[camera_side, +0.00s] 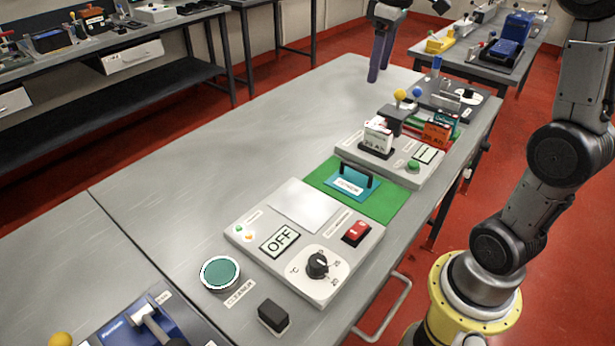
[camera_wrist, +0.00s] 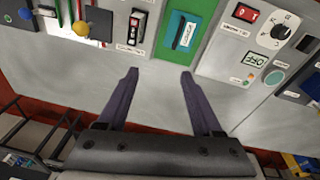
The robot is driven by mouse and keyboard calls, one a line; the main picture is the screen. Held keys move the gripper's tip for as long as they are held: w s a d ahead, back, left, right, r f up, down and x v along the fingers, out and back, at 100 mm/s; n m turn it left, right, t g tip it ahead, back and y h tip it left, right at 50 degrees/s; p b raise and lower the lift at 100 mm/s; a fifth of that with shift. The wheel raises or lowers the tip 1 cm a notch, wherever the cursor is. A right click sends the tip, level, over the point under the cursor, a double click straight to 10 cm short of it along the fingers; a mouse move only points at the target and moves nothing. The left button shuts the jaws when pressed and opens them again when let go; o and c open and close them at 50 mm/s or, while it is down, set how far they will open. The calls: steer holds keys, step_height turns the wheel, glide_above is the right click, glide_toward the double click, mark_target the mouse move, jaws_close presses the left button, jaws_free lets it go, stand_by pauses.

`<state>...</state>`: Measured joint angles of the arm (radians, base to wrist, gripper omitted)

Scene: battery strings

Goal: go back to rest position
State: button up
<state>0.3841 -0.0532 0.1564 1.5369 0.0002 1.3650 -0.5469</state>
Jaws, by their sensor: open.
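My gripper (camera_side: 380,55) hangs above the far part of the grey workbench (camera_side: 240,130), at the top of the side view. In the wrist view my gripper (camera_wrist: 160,75) shows two purple fingers spread wide apart with nothing between them. The fingers are over bare bench top, apart from the devices. My gripper is open and empty.
A row of devices lines the bench: a hot plate panel (camera_side: 318,288) with an OFF display, a teal handled block (camera_side: 352,184) on a green mat (camera_side: 404,206), and a battery station (camera_side: 345,148). A yellow ball (camera_side: 400,95) tops a lever. The bench's left side is clear.

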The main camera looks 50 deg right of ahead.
steer(key=s+a+r+n+t, duration=0.1)
steer(key=s+a+t, duration=0.1)
steer(key=s+a, duration=0.4)
steer(key=s+a+f+m+t, duration=0.2)
steer(key=s+a+f, duration=0.5)
steer(key=s+f, duration=0.2)
steer(key=shift+s+a+f+m+y, duration=0.2)
steer(key=shift+s+a+m+y, duration=0.15)
steer(key=shift+s, duration=0.6)
